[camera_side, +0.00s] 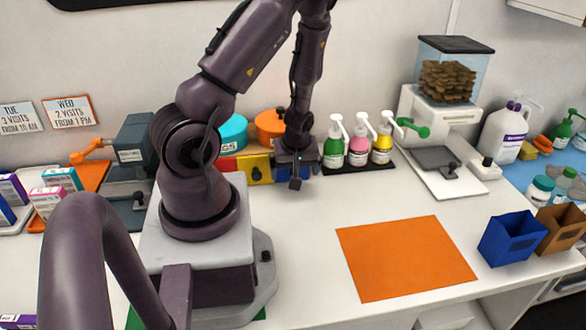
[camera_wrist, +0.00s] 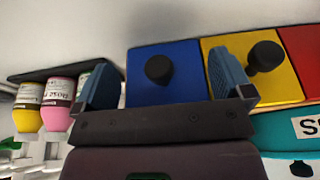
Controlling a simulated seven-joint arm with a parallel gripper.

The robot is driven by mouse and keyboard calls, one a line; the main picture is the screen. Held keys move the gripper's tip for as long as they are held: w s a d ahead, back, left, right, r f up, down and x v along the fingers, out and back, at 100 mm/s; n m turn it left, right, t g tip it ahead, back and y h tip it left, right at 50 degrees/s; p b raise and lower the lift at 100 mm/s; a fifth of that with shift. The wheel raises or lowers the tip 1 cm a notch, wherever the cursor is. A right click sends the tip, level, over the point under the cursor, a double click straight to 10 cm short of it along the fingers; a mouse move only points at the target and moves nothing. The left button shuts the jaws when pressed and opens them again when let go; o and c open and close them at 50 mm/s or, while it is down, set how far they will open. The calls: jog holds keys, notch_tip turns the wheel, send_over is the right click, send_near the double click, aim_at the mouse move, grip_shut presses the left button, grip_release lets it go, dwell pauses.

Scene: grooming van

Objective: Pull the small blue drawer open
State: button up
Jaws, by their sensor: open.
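The small blue drawer (camera_wrist: 190,88) has a flat blue front with a round black knob (camera_wrist: 158,70). It fills the middle of the wrist view, which appears upside down. My gripper (camera_wrist: 163,62) is open, one finger on each side of the knob in that view. I see no finger touching the knob, and the depth between them is hard to judge. In the side view my gripper (camera_side: 295,180) points down at the right end of the drawer row and hides most of the blue drawer.
A yellow drawer (camera_side: 257,171) with a black knob and a red drawer (camera_side: 228,164) adjoin it. Pump bottles (camera_side: 358,145) stand close on the rack to the right. The counter in front is clear up to an orange mat (camera_side: 405,258).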

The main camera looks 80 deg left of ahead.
jog(key=shift+r, duration=3.65)
